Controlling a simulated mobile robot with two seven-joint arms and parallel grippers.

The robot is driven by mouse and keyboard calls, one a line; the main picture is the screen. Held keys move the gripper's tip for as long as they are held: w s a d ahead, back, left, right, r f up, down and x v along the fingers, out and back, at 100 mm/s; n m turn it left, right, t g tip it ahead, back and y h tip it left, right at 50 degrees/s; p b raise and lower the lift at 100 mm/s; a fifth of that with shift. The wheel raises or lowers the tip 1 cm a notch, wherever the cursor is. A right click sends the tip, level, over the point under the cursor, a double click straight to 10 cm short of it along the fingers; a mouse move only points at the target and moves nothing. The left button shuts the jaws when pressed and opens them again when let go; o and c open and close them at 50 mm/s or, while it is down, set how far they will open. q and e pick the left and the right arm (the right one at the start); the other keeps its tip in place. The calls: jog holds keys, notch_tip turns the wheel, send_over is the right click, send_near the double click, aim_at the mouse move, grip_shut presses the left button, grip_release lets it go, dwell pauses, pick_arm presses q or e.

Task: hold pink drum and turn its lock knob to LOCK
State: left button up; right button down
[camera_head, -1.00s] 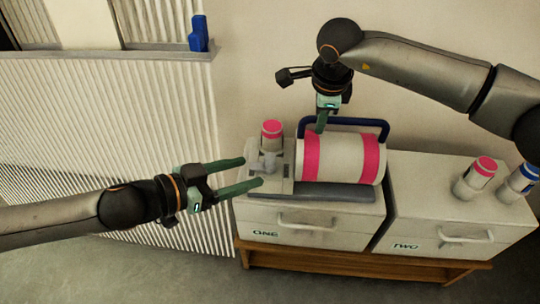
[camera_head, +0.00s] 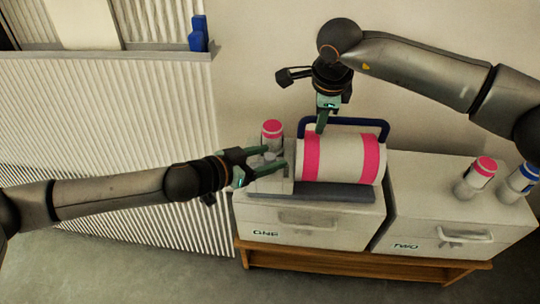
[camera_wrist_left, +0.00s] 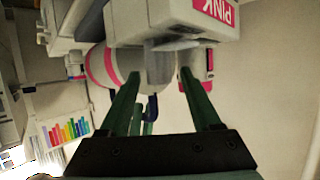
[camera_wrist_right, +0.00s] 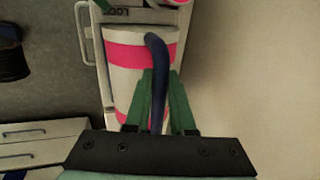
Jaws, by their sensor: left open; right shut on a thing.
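The drum (camera_head: 341,158), white with two pink bands, lies on its side in a grey cradle on the box marked ONE; it also shows in the right wrist view (camera_wrist_right: 126,77). My right gripper (camera_head: 321,125) is shut on the drum's dark blue handle (camera_wrist_right: 157,60). The light grey lock knob (camera_wrist_left: 160,62) is on the unit at the drum's left end. My left gripper (camera_head: 280,157) is open, its green fingers (camera_wrist_left: 160,75) on either side of the knob. Contact with the knob cannot be told. The knob is mostly hidden in the head view.
A pink-capped bottle (camera_head: 272,133) stands close behind the left gripper. The box marked TWO (camera_head: 430,215) carries a pink-capped bottle (camera_head: 476,178) and a blue-capped one (camera_head: 522,182). A ribbed white panel (camera_head: 100,130) stands at left.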

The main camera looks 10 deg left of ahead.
pick_arm(q)
jog(key=shift+w+d+f, duration=0.15)
jog(key=shift+w+d, duration=0.15)
jog(key=shift+w, duration=0.05)
grip_shut()
dwell(0.4)
